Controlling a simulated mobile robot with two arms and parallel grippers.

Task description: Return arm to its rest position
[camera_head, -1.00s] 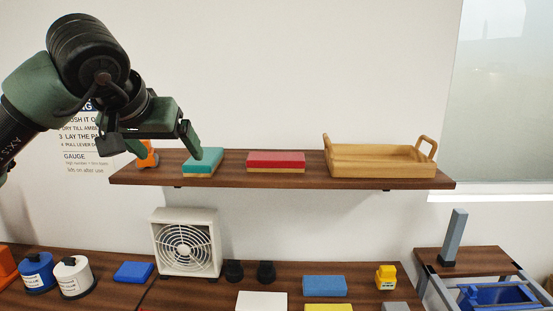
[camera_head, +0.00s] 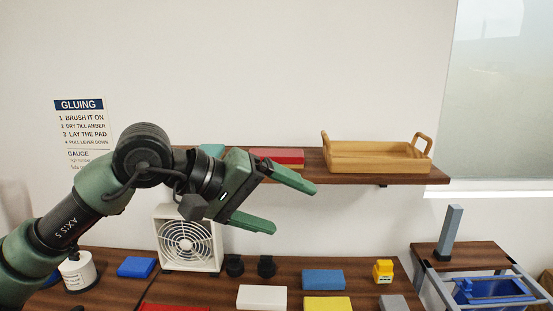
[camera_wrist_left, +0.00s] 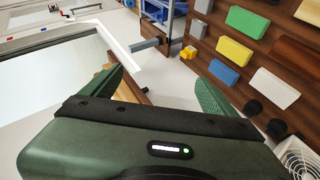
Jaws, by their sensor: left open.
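My left gripper (camera_head: 284,201) is open and empty in the head view. It hangs in the air in front of the shelf, its two green fingers spread and pointing right. In the left wrist view its fingers (camera_wrist_left: 150,95) also show apart with nothing between them. My left arm comes in from the lower left. Behind the gripper, the teal block (camera_head: 213,150) and the red block (camera_head: 277,156) lie on the shelf (camera_head: 380,178), both partly hidden. My right gripper is not in view.
A wooden tray (camera_head: 375,158) stands on the shelf's right. Below, the counter holds a white fan (camera_head: 188,240), a blue block (camera_head: 323,280), a white block (camera_head: 262,297), a yellow block (camera_head: 327,304) and a small yellow object (camera_head: 383,271). A blue bin (camera_head: 492,291) is at the right.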

